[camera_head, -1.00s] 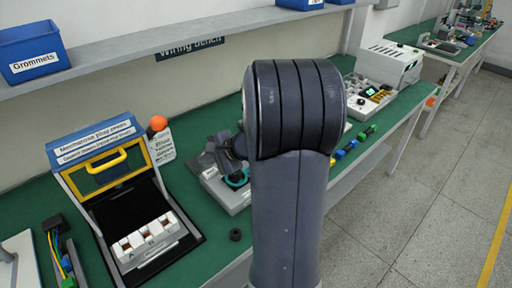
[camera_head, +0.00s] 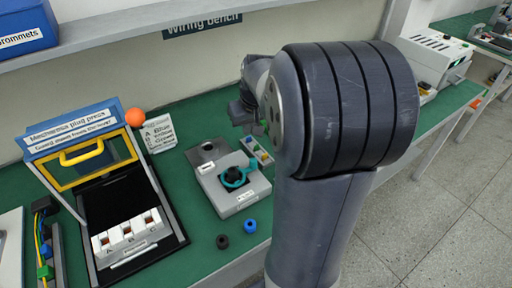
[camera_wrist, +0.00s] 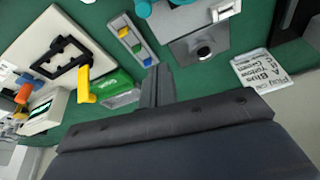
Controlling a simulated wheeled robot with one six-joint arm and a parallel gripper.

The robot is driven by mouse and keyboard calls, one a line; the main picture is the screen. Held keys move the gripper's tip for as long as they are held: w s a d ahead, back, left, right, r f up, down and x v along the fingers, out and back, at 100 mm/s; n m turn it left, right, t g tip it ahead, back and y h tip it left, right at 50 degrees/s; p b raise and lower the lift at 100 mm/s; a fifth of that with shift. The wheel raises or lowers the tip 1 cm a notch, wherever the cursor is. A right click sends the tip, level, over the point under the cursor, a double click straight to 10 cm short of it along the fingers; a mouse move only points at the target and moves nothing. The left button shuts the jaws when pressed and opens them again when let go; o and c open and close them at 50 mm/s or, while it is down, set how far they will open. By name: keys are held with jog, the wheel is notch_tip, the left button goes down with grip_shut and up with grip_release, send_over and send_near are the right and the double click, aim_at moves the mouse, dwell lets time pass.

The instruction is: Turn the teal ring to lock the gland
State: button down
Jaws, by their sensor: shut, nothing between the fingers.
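The teal ring (camera_head: 234,177), with a small lever, sits around a dark round gland on top of a light grey box (camera_head: 240,200) on the green bench. In the wrist view, part of the teal ring (camera_wrist: 144,9) shows at the top edge. My gripper (camera_head: 240,112) is behind and above the box in the head view, apart from the ring and partly hidden by my arm. In the wrist view my gripper (camera_wrist: 157,84) has its fingers together and empty, over bare bench.
A plug press (camera_head: 105,170) stands left of the box. A tray of coloured parts (camera_head: 258,152) lies behind.

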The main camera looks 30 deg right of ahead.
aim_at(240, 171)
jog(key=shift+d+r, duration=0.1)
jog(key=shift+d, duration=0.05)
jog(key=x, duration=1)
jog(key=shift+s+a+p, duration=0.2)
jog(key=shift+s+p, duration=0.1)
jog(key=shift+s, duration=1.7)
